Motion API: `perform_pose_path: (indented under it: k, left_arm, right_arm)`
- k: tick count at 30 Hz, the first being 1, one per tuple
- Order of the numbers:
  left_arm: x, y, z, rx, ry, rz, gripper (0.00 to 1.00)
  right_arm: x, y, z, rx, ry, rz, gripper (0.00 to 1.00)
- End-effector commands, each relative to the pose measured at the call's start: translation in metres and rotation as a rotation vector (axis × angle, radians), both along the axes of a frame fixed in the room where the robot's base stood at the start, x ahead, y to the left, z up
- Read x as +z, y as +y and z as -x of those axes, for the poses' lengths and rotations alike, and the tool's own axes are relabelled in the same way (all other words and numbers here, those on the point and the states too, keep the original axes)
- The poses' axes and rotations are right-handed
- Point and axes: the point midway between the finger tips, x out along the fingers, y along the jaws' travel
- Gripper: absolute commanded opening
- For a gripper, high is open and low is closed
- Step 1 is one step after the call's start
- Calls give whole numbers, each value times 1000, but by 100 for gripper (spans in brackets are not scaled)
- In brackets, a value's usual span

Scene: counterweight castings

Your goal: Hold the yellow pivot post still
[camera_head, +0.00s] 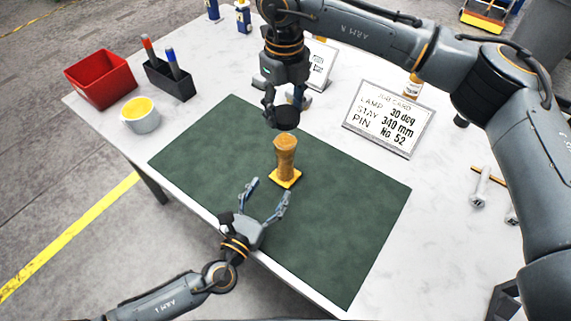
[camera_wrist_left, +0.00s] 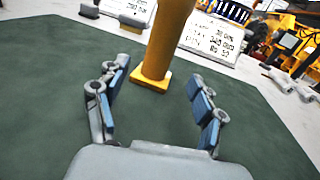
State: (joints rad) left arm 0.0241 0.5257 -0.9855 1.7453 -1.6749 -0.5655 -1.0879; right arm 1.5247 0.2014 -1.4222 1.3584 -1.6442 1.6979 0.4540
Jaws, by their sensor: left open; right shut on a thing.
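The yellow pivot post (camera_head: 286,158) stands upright on its square yellow foot on the green mat (camera_head: 215,150). In the left wrist view the post (camera_wrist_left: 167,40) rises ahead, its top out of frame. My left gripper (camera_head: 268,190) is open and empty, low over the mat on the near side of the post. Its blue-padded fingers (camera_wrist_left: 158,78) point at the post, which stands beyond the tips, apparently untouched. My right gripper (camera_head: 284,104) is shut on a dark round piece (camera_head: 287,118) just above and behind the post top; its fingers partly hide the piece.
A job card (camera_head: 390,118) stands behind the mat, with another card (camera_head: 319,65) farther left. A red bin (camera_head: 101,79), a pen holder (camera_head: 170,82) and a cup of yellow stuff (camera_head: 140,117) are at the left. The mat around the post is clear.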

Motion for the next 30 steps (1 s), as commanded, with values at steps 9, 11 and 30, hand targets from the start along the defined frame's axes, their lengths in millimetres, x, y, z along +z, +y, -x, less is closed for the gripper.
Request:
perform_pose_path:
  k: [9,11,30]
  left_arm:
    - [1,-28,-56,1,-2,0,69]
    - [1,-32,-64,0,-2,1,69]
    - [0,-41,-84,-1,1,0,56]
  right_arm:
    - [0,0,0,0,0,0,43]
    - [0,0,0,0,0,0,43]
    - [0,0,0,0,0,0,43]
